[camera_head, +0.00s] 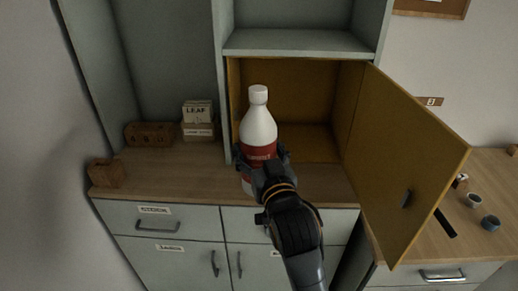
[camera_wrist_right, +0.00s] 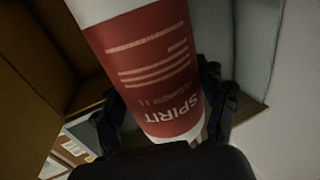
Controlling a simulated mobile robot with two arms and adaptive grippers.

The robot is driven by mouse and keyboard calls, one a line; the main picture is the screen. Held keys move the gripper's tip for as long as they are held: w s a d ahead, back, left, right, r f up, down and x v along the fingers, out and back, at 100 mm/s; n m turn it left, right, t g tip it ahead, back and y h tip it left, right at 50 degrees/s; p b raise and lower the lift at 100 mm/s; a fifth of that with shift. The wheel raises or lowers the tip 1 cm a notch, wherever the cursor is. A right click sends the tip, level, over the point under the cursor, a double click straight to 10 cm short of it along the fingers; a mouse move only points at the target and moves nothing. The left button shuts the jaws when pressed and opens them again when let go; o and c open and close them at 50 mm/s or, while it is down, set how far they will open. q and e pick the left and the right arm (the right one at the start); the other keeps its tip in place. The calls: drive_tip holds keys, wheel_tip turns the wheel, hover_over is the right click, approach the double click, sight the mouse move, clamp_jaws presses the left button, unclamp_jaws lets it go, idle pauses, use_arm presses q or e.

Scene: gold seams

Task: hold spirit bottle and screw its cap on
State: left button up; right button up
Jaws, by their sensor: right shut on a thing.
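The white spirit bottle (camera_head: 259,130) with a red label stands upright in the head view, in front of the open cupboard. A white cap-like top (camera_head: 258,95) shows at its neck; whether it is screwed tight I cannot tell. My right gripper (camera_head: 262,158) is shut around the bottle's labelled body, with a finger on each side. In the right wrist view the red SPIRIT label (camera_wrist_right: 155,75) fills the space between the fingers. My left gripper is not in view.
The yellow cupboard door (camera_head: 408,160) stands open to the right of the bottle. Wooden blocks (camera_head: 106,173) and LEAF boxes (camera_head: 197,112) sit on the left counter. Small round pots, a grey one (camera_head: 474,200) and a blue one (camera_head: 490,222), stand on the right worktop.

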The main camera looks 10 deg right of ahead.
drive_tip(key=shift+r, duration=0.1)
drive_tip(key=shift+s+d+f, duration=0.1)
drive_tip(key=shift+s+f, duration=0.1)
drive_tip(key=shift+f, duration=0.15)
drive_tip(key=s+d+f, duration=0.3)
drive_tip(key=s+f, duration=0.3)
drive_tip(key=s, duration=0.3)
drive_tip(key=s+d+f, duration=0.3)
drive_tip(key=s+f, duration=0.3)
drive_tip(key=s, duration=0.3)
drive_tip(key=shift+s+d+f+h, duration=0.15)
drive_tip(key=shift+s+f+h, duration=0.15)
drive_tip(key=shift+s, duration=0.05)
drive_tip(key=w+a+n+g+y, duration=0.2)
drive_tip(key=w+a+n+y, duration=0.1)
drive_tip(key=a+y, duration=0.2)
drive_tip(key=w+a+n+g+y, duration=0.2)
drive_tip(key=a+y, duration=0.4)
drive_tip(key=a, duration=0.3)
drive_tip(key=w+r+n, duration=0.1)
drive_tip(key=n, duration=0.1)
drive_tip(key=shift+n+y, duration=0.3)
